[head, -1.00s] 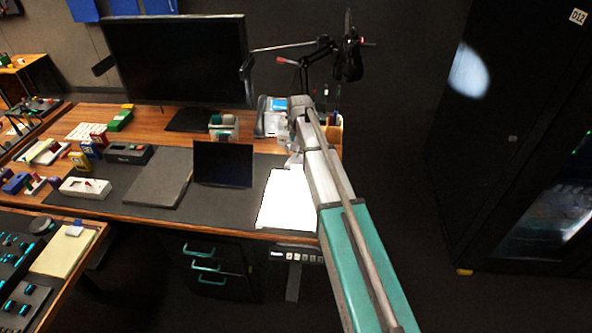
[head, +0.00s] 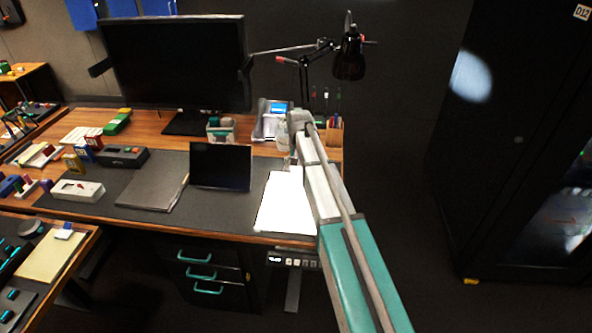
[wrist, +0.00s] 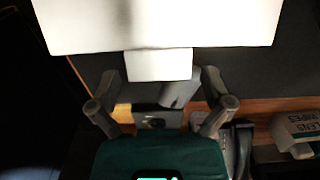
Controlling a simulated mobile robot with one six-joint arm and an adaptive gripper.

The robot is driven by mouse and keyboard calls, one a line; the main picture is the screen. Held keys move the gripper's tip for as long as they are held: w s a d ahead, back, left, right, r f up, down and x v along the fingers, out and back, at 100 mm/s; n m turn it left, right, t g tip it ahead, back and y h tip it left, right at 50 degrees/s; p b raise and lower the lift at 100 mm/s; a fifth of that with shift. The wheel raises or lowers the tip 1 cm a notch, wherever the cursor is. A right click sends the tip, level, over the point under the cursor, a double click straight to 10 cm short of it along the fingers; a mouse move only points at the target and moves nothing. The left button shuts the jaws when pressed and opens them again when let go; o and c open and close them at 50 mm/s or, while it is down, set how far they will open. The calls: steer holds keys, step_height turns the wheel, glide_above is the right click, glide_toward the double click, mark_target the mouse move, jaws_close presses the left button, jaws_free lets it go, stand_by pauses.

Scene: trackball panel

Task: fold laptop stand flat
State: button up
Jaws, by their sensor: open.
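A bright white plate (head: 286,203), which looks like the laptop stand, is at the desk's front right; I cannot tell its tilt. In the wrist view its broad panel (wrist: 160,22) fills the top, with a narrower white tab (wrist: 158,65) below it. My gripper (wrist: 160,78) is open, its fingers on either side of the tab, which shows between the tips. I cannot tell whether they touch it. In the head view my arm mostly hides the gripper, beyond the plate's far edge.
A dark upright screen (head: 221,166) and a flat dark slab (head: 153,188) are left of the plate. A monitor (head: 172,62), lamp (head: 348,58) and pen holder (head: 334,133) stand behind. A lens wipes box (wrist: 295,130) is at right in the wrist view.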

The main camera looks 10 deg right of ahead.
stand_by(0.3)
steer(key=c, duration=1.1)
steer(key=shift+w+d+f+b, duration=0.1)
steer(key=shift+w+f+b, duration=0.2)
steer(key=shift+f+b, duration=0.65)
steer(key=shift+w+d+f+b, duration=0.1)
steer(key=shift+w+f+b, duration=0.2)
steer(key=shift+f+b, duration=0.65)
steer(key=shift+w+f+b, duration=0.3)
steer(key=shift+f+b, duration=0.65)
steer(key=o, duration=1.1)
steer(key=shift+w, duration=0.1)
